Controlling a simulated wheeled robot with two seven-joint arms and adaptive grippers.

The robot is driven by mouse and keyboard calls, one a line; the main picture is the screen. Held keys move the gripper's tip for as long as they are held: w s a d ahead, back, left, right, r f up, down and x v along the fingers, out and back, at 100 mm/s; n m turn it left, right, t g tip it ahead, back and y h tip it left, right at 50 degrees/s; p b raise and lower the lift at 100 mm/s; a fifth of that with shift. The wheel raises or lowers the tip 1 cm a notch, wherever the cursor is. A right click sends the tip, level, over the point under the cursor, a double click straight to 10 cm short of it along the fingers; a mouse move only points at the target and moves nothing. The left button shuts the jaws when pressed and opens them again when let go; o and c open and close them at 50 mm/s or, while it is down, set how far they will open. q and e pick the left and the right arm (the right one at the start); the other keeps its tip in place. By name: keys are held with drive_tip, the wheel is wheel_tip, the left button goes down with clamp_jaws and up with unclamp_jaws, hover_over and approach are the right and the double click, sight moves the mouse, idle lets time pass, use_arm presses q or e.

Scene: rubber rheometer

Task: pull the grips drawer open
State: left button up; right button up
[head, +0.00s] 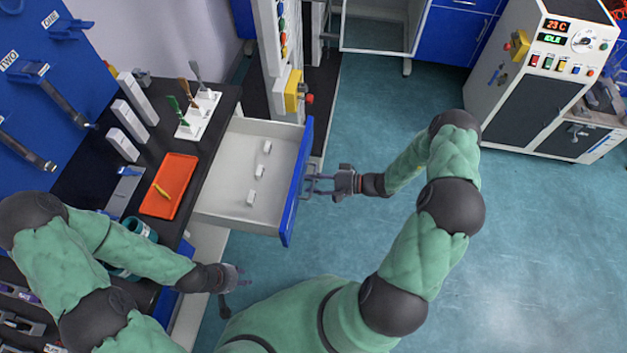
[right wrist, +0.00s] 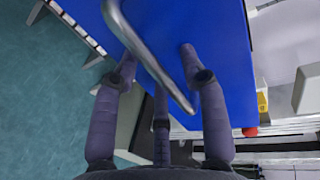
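The grips drawer (head: 222,196) has a blue front (head: 298,185) and stands pulled out from the dark bench, with several small white blocks inside. A grey bar handle (right wrist: 150,60) is on the blue front. My right gripper (head: 318,184) is at the outer side of the front, by the handle. In the right wrist view its fingers (right wrist: 158,65) are spread, with the bar crossing between them; whether they touch it I cannot tell. My left gripper (head: 240,281) hangs empty, fingers apart, left of my body and below the drawer in the head view.
The bench top (head: 150,160) holds an orange tray (head: 170,190), a white rack of tools (head: 200,115) and white blocks. A column with a yellow box (head: 292,90) stands behind the drawer. A grey machine (head: 540,80) is at upper right. The floor (head: 540,240) right of my right arm is clear.

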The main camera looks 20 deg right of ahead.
drive_tip(key=shift+d, duration=0.1)
drive_tip(key=v, duration=1.2)
idle(0.4)
